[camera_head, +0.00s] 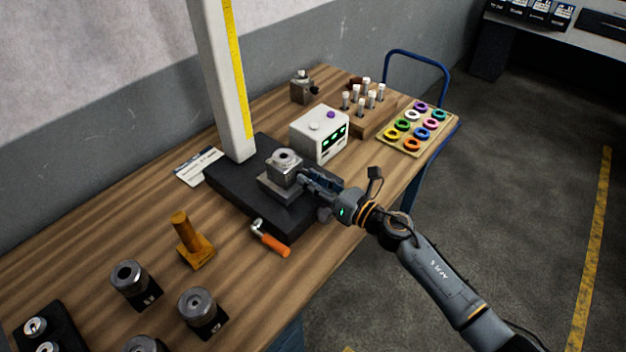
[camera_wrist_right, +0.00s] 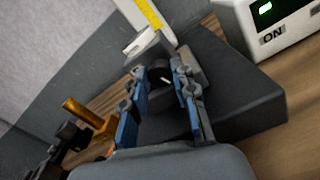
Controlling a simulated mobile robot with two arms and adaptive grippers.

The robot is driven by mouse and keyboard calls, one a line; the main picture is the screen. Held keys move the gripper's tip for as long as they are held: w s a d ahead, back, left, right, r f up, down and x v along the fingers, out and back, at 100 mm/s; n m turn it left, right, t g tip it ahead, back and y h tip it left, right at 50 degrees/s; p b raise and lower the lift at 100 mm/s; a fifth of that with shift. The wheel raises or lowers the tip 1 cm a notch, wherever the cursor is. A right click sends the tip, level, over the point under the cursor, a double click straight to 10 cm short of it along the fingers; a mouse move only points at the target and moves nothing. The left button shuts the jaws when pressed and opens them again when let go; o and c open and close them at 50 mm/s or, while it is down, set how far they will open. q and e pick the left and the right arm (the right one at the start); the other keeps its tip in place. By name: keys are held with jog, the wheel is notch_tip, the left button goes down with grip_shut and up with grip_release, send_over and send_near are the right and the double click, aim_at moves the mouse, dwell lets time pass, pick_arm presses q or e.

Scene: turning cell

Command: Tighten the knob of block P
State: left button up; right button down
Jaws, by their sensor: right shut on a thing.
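A grey metal block (camera_head: 283,172) stands upright on the black base plate (camera_head: 232,185), with a round ringed top. No letter is readable on it, so I cannot tell from a label that it is block P. My right gripper (camera_head: 306,178) reaches it from the right at its side. In the right wrist view, the dark round knob (camera_wrist_right: 160,72) of the block lies between the fingertips of the right gripper (camera_wrist_right: 162,78), which is shut on it. The head view hides the knob behind the fingers. My left gripper is not in view.
A white column (camera_head: 222,80) with a yellow scale rises behind the block. A white box (camera_head: 318,135) with green displays stands close by. An orange-handled tool (camera_head: 270,239) lies at the plate's front. A second knobbed block (camera_head: 302,88) stands at the back.

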jog(key=c, duration=1.1)
grip_release()
jog(key=shift+o, duration=0.2)
jog(key=v, duration=1.2)
